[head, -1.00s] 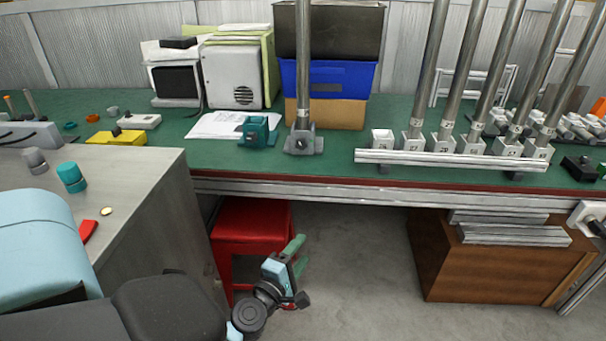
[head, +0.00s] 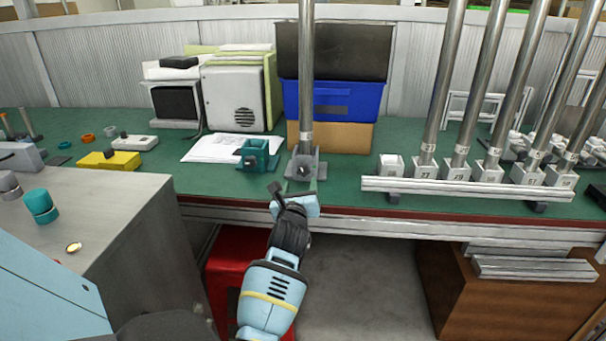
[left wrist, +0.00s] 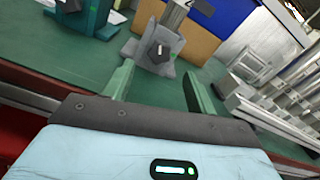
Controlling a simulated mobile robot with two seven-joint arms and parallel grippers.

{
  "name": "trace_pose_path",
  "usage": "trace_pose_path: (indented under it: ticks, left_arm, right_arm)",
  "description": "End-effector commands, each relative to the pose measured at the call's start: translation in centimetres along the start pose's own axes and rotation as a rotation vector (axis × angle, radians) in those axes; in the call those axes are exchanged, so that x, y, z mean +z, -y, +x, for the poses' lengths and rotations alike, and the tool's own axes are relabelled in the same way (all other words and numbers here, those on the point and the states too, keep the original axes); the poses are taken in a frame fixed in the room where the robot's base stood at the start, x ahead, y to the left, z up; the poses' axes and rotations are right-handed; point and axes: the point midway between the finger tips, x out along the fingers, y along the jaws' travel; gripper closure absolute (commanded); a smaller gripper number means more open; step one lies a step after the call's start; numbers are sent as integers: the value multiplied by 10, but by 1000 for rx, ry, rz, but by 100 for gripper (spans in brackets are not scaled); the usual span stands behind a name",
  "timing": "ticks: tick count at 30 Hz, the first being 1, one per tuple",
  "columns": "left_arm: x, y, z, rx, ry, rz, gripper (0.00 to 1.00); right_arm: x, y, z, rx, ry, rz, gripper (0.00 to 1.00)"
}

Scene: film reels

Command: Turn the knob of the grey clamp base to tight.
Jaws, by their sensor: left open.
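The grey clamp base (head: 290,169) stands on the green bench top near its front edge, with a steel pole (head: 306,80) upright in it. Its dark knob (head: 303,172) faces me. In the left wrist view the knob (left wrist: 158,51) sits on the front of the grey base (left wrist: 136,50), with a small green mark to its right. My left gripper (head: 299,189) is in front of and below the base at the bench edge. In the left wrist view its two green fingers (left wrist: 160,86) are apart, with the base beyond the gap and nothing between them. My right gripper is out of view.
A teal clamp base (head: 262,156) stands close left of the grey one. A rail (head: 450,188) with several poles in white holders is to the right. Blue and cardboard boxes (head: 335,100) stand behind. A red stool (head: 232,262) is under the bench.

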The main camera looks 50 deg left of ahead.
Motion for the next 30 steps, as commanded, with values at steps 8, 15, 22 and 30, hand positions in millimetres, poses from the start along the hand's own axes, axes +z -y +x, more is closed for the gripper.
trace_pose_path:
  ticks: [8,15,22,30]
  left_arm:
    - [-1,0,37,0,1,2,43]
    - [0,0,64,0,2,3,43]
    - [0,0,73,0,1,3,43]
    - [0,0,73,0,1,4,50]
  right_arm:
    - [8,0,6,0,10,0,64]
    - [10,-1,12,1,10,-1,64]
    - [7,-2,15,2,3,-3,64]
    - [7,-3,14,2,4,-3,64]
